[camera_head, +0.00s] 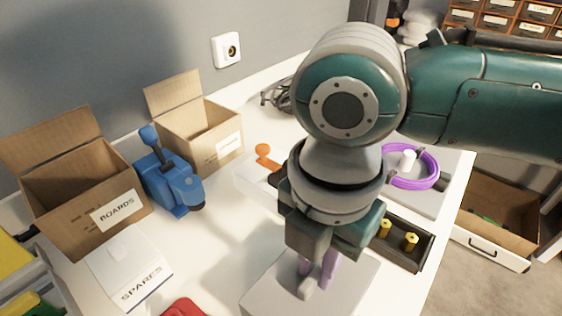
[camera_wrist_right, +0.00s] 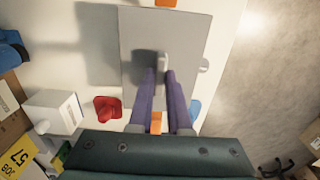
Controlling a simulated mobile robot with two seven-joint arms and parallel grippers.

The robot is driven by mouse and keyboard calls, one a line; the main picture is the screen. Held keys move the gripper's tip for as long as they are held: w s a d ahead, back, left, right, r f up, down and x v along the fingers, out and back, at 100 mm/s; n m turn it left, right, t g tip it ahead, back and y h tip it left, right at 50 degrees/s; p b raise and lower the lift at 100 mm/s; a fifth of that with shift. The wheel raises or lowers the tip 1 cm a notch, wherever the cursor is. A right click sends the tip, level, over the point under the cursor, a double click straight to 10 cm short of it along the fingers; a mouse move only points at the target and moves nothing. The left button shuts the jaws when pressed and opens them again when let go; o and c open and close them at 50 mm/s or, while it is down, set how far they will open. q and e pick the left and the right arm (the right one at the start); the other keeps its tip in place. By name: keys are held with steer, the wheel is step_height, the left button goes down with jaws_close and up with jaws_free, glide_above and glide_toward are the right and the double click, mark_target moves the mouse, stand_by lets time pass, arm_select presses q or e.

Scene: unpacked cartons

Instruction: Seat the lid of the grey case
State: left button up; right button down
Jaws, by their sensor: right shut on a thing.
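My right gripper (camera_head: 316,270) points down over a flat pale grey panel (camera_head: 262,297) at the bottom of the head view. In the right wrist view the same panel (camera_wrist_right: 140,30) is a plain grey rectangle, which looks like the lid of the grey case. Its small upright grip (camera_wrist_right: 163,62) stands between the tips of my purple fingers (camera_wrist_right: 162,78), which are shut on it. Orange pieces show at the panel's far edge (camera_wrist_right: 165,3) and near edge (camera_wrist_right: 156,122). The case's body is mostly hidden, so I cannot tell whether the lid touches it. My left gripper is out of view.
The white SPARES box (camera_head: 125,270), BOARDS carton (camera_head: 85,190) and a blue device (camera_head: 170,180) stand left. A red object (camera_head: 184,308) lies close by. A dark tray with brass-coloured parts (camera_head: 410,240) and a purple coil (camera_head: 432,165) are right. White tabletop between is clear.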

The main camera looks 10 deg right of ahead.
steer(key=shift+f, duration=0.2)
steer(key=c, duration=0.8)
jaws_free()
steer(key=shift+r, duration=0.15)
step_height(320, 180, up, 10)
steer(key=shift+f+p, duration=0.1)
steer(key=shift+p, duration=1.05)
